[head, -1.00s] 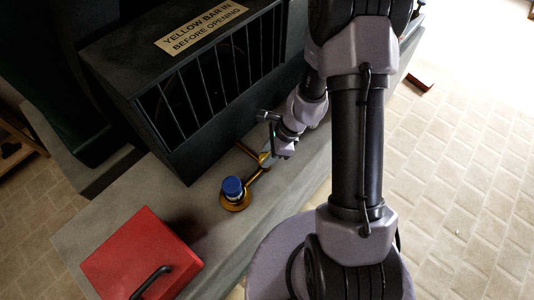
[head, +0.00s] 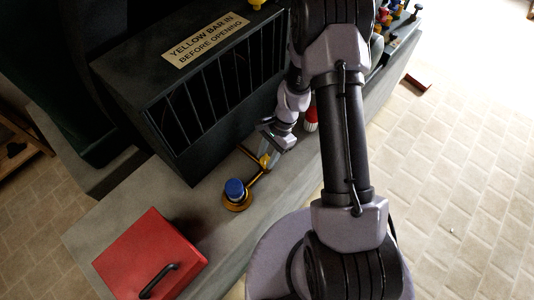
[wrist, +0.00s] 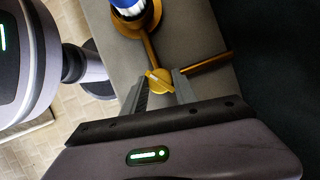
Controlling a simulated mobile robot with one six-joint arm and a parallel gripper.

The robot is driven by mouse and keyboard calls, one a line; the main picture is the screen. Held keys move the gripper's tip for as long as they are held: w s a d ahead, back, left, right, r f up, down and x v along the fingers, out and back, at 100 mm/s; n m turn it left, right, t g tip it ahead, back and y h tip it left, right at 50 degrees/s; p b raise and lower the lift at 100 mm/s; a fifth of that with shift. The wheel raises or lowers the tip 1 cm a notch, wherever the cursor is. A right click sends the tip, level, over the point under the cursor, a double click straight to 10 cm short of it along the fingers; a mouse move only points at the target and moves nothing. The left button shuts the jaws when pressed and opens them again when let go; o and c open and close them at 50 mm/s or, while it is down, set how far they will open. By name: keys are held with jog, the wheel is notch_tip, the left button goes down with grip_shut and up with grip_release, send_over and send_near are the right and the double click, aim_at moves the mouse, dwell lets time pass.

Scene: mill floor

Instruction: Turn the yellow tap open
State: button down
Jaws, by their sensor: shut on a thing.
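The yellow tap (head: 265,160) sits on a thin brass pipe on the grey bench top, in front of the black barred housing. In the wrist view its small flat yellow handle (wrist: 159,81) lies between my two fingertips. My gripper (head: 269,154) is shut on this handle, one finger on each side; it also shows in the wrist view (wrist: 160,84). The pipe runs from the tap to a round brass base (head: 236,204) with a blue-topped white object (head: 234,188) on it. A second brass pipe (wrist: 207,63) runs to the dark housing.
A red box (head: 150,255) with a black handle is at the front left. The barred housing (head: 205,90) carries a sign, "YELLOW BAR IN BEFORE OPENING". A red and white object (head: 311,120) stands beyond my gripper. Several coloured items (head: 395,15) are at the far right.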

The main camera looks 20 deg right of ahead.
jog(key=n+g, duration=0.1)
jog(key=n, duration=0.1)
jog(key=n+h+p, duration=0.1)
jog(key=n, duration=0.2)
jog(key=shift+w+a+n+g, duration=0.1)
jog(key=shift+w+n+g, duration=0.05)
jog(key=shift+n+g, duration=0.2)
jog(key=n+h, duration=0.1)
jog(key=n, duration=0.1)
jog(key=n+g+p, duration=0.1)
jog(key=n, duration=0.1)
jog(key=shift+a+n+h, duration=0.1)
jog(key=shift+n+h, duration=0.25)
jog(key=shift+h, duration=0.05)
jog(key=shift+n, duration=0.3)
jog(key=c, duration=1)
grip_release()
jog(key=shift+r, duration=0.1)
